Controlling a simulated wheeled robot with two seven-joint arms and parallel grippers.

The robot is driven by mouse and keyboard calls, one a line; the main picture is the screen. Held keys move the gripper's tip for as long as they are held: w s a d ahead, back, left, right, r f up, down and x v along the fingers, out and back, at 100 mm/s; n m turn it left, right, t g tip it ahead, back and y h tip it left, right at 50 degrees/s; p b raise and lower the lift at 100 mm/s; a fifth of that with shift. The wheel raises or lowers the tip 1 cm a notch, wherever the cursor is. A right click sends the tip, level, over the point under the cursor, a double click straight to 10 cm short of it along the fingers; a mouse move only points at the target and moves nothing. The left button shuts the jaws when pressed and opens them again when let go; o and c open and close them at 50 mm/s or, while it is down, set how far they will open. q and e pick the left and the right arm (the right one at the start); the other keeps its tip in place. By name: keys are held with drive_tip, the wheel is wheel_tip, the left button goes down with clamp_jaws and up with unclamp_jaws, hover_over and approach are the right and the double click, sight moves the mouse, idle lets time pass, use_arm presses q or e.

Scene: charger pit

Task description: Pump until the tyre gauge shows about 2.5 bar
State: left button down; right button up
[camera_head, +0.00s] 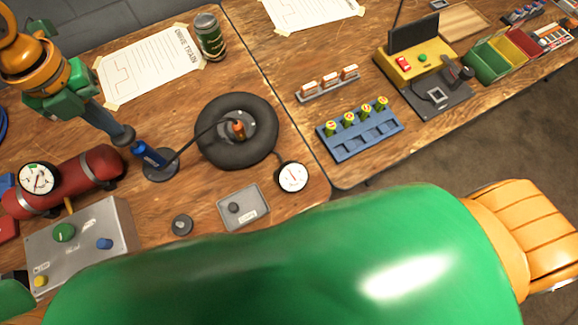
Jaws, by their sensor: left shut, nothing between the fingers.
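A black tyre (209,145) lies flat on the wooden bench with an orange-brown piece at its hub. The round white tyre gauge (292,177) sits at its lower right; its reading is too small to tell. A small blue pump (150,154) stands to the left of the tyre on a dark round base, and a dark hose runs from it to the tyre's hub. My left gripper (124,136) reaches down from the upper left. It is shut and empty, close to the pump's upper end; I cannot tell whether they touch. My right gripper is not in view.
A red tank (84,178) with its own gauge (38,178) and a grey control box (82,240) stand at left. A can (209,37) stands beyond the tyre. A blue battery tray (360,132) sits on the right table. My green arm covers the front.

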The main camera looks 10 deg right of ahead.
use_arm(q)
drive_tip(key=shift+f+b, duration=1.05)
drive_tip(key=shift+f, duration=0.4)
wheel_tip(320, 180, up, 4)
drive_tip(key=p, duration=0.3)
drive_tip(key=shift+f, duration=0.3)
drive_tip(key=shift+f+b, duration=1.6)
drive_tip(key=shift+f, duration=0.1)
wheel_tip(320, 180, up, 4)
drive_tip(key=p, duration=0.3)
drive_tip(key=shift+f, duration=0.3)
